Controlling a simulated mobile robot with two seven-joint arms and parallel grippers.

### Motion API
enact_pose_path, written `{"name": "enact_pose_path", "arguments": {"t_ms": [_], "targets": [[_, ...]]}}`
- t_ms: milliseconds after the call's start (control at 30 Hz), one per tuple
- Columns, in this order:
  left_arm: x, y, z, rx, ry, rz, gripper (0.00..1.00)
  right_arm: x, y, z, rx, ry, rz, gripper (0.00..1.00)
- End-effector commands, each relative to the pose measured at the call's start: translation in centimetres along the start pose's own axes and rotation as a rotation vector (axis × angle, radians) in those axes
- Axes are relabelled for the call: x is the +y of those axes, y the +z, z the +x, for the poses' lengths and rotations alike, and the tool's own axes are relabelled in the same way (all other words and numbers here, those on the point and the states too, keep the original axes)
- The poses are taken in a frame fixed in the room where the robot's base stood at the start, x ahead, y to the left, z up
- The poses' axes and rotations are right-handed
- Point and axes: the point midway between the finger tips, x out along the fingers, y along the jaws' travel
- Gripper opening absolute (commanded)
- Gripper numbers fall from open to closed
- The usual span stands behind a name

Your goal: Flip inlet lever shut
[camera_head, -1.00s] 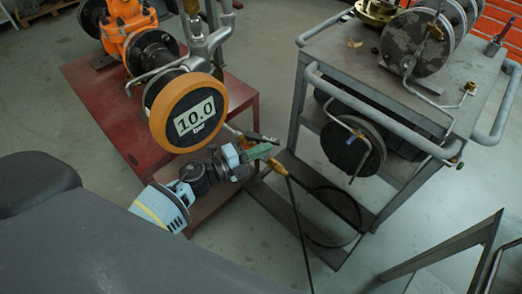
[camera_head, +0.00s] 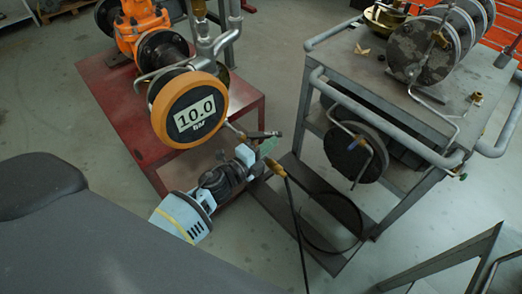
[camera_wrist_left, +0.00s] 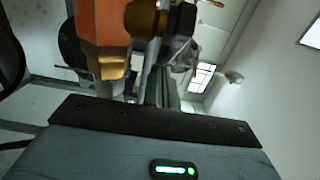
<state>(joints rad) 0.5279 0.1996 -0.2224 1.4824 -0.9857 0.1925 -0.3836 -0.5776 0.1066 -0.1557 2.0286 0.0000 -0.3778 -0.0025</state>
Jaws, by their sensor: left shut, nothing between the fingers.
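A lever with a dark handle (camera_head: 260,134) sticks out to the right of the pipework, just below and right of the round orange-rimmed gauge (camera_head: 157,117) that reads 10.0 bar. I take it for the inlet lever. My left gripper (camera_head: 265,149) is shut and empty, its greenish fingertips close below the handle; I cannot tell if they touch. In the left wrist view, an orange and brass fitting (camera_wrist_left: 103,40) fills the upper left, close in front of the gripper. The lever cannot be made out there. My right gripper is not in view.
An orange valve (camera_head: 140,22) stands on the red table (camera_head: 120,95) behind the gauge. A brass hose fitting (camera_head: 275,167) with a black hose (camera_head: 295,220) hangs just below the gripper. A grey cart (camera_head: 330,55) with flanged parts stands to the right.

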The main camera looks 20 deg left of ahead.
Motion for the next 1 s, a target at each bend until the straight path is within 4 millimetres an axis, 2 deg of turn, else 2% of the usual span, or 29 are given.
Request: {"name": "enact_pose_path", "arguments": {"t_ms": [400, 1000], "targets": [[0.0, 0.4, 1.3, 0.003, 0.0, 0.001, 0.0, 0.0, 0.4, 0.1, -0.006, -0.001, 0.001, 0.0], [0.0, 0.5, 1.5, 0.003, 0.0, 0.0, 0.0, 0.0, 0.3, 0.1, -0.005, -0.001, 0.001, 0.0]]}}
